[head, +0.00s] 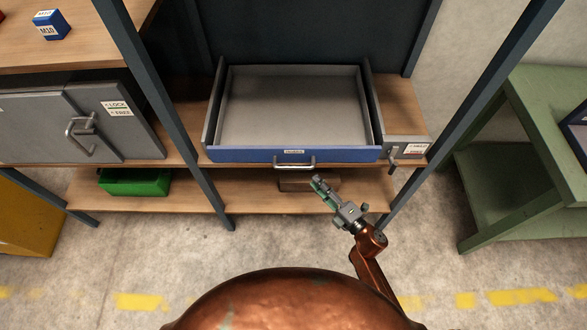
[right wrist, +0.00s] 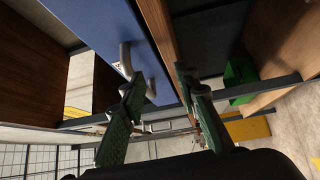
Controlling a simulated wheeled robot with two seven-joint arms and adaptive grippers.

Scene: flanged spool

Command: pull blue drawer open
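The blue drawer (head: 240,155) is on the middle shelf in the head view, with its grey, empty inside open to view. Its blue front is at about the shelf's front edge. A metal bar handle (head: 294,163) sits at the middle of the front; the handle (right wrist: 126,62) also shows in the right wrist view beside the fingers. My right gripper (head: 318,183) is just below and in front of the handle. In the right wrist view its green-padded fingers (right wrist: 158,95) are apart with nothing between them. My left gripper is not in view.
A grey block with a lever (head: 392,162) and labels is right of the drawer. A grey cabinet (head: 120,130) is at left. A green box (head: 135,182) and a brown object (head: 300,185) lie on the lower shelf. A green bench (head: 540,150) stands right.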

